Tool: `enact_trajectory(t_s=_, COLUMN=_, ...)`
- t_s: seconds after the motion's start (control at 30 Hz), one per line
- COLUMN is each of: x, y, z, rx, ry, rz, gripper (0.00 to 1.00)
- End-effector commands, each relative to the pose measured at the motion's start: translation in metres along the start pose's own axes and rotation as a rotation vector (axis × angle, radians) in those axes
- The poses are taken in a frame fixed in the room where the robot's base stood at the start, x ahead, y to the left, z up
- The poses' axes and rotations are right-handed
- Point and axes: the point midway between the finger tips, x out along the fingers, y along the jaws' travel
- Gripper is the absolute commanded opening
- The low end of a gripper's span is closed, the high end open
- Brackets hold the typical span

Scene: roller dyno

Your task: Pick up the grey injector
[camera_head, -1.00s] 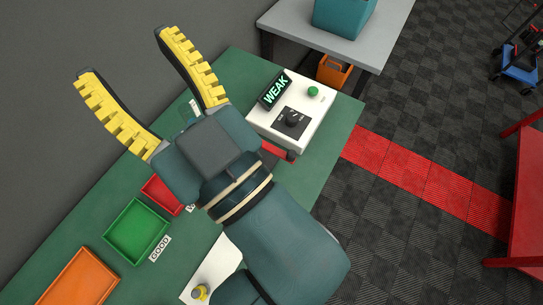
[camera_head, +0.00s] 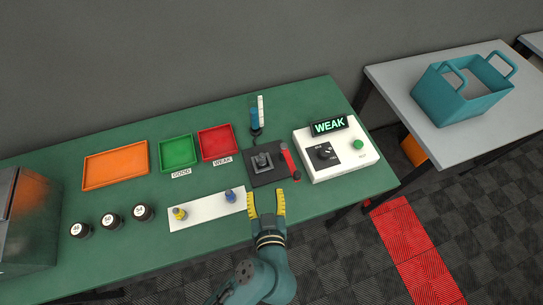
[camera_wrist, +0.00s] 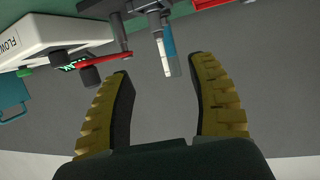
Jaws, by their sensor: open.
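My gripper (camera_head: 267,198) is open and empty, above the front part of the green bench at the right end of a white strip. A small blue-grey piece (camera_head: 230,195) stands on the strip, just left of my gripper; it may be the grey injector, but it is too small to be sure. A yellow piece (camera_head: 179,213) stands at the strip's left end. A black fixture (camera_head: 262,172) with a grey middle part lies beyond my fingers. In the wrist view my gripper (camera_wrist: 163,68) also shows nothing between its fingers.
A red lever (camera_head: 288,160) and a white box reading WEAK (camera_head: 335,153) stand right of the fixture. A tube (camera_head: 257,115) stands behind it. Orange (camera_head: 115,165), green (camera_head: 178,152) and red (camera_head: 217,142) trays lie left. Three black round weights (camera_head: 111,220) stand at front left.

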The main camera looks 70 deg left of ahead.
Motion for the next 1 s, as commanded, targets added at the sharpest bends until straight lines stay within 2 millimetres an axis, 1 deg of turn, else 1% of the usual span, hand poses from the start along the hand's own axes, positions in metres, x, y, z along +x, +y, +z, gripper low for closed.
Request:
enact_trajectory(t_s=0.03, x=0.007, y=-0.004, z=0.001, rx=-0.003, ry=0.001, rz=-0.012, gripper=0.58)
enact_trajectory(t_s=0.13, x=0.028, y=-0.004, z=0.000, rx=-0.005, ry=0.003, rz=-0.014, gripper=0.58)
enact_trajectory(t_s=0.3, x=0.070, y=-0.003, z=0.000, rx=-0.004, ry=0.002, rz=-0.011, gripper=0.58)
enact_trajectory(t_s=0.4, x=0.092, y=-0.002, z=0.000, rx=-0.004, ry=0.002, rz=-0.008, gripper=0.58)
enact_trajectory(t_s=0.5, x=0.105, y=-0.002, z=0.000, rx=-0.002, ry=0.003, rz=-0.006, gripper=0.58)
enact_trajectory(t_s=0.67, x=0.122, y=0.001, z=-0.004, rx=-0.003, ry=0.003, rz=-0.004, gripper=0.58)
enact_trajectory(t_s=0.77, x=0.141, y=0.004, z=-0.009, rx=-0.003, ry=0.004, rz=-0.005, gripper=0.58)
enact_trajectory(t_s=0.83, x=0.152, y=0.003, z=-0.007, rx=-0.001, ry=0.002, rz=-0.006, gripper=0.58)
enact_trajectory(t_s=0.9, x=0.159, y=0.004, z=-0.007, rx=-0.001, ry=0.002, rz=-0.004, gripper=0.58)
enact_trajectory(t_s=1.0, x=0.162, y=0.004, z=-0.006, rx=-0.001, ry=0.002, rz=-0.002, gripper=0.58)
